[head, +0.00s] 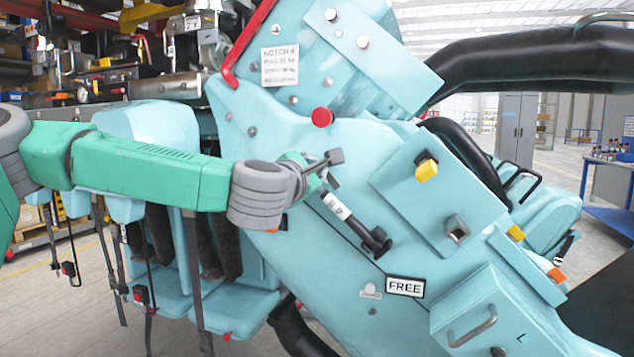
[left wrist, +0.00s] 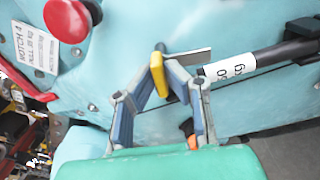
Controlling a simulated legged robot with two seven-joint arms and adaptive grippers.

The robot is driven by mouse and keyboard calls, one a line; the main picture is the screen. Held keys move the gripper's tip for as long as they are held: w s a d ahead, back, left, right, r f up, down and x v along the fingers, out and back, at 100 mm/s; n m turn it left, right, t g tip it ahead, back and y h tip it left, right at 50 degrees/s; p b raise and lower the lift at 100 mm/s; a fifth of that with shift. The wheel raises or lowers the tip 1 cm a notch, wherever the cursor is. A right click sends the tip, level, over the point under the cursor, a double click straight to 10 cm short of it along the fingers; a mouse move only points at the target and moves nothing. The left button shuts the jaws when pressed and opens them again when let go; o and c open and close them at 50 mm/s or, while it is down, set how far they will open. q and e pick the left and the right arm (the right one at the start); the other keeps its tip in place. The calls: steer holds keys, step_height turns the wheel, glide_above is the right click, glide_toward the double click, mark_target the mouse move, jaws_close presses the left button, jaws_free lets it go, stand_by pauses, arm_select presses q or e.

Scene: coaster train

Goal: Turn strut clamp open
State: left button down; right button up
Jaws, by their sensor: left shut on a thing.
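A dark strut (head: 350,220) with a white label lies at a slant along the light blue body; its label and rod also show in the left wrist view (left wrist: 265,60). My left gripper (head: 318,170) reaches in from the left to the strut's upper end. In the left wrist view its fingers (left wrist: 165,75) are shut on a small yellow piece, which looks like the strut clamp's lever (left wrist: 157,68). A flat grey piece (left wrist: 190,57) shows just behind the fingertips. The clamp's seat on the strut is largely hidden by the fingers. My right gripper is not in view.
A red knob (head: 322,117) and a NOTCH 4 sign (head: 280,65) are above my left gripper. A FREE plate (head: 405,286), a yellow-tipped knob (head: 427,170) and a box with a handle (head: 475,325) are to the right. Straps hang below my left arm.

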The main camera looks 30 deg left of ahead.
arm_select(q)
steer(key=shift+f+n+b, duration=0.45)
steer(key=shift+f+n, duration=0.1)
steer(key=shift+n, duration=0.15)
steer(key=c, duration=1.6)
jaws_free()
steer(key=shift+c, duration=0.2)
steer(key=shift+a+r, duration=0.15)
steer(key=v, duration=1.2)
steer(key=shift+a, duration=0.15)
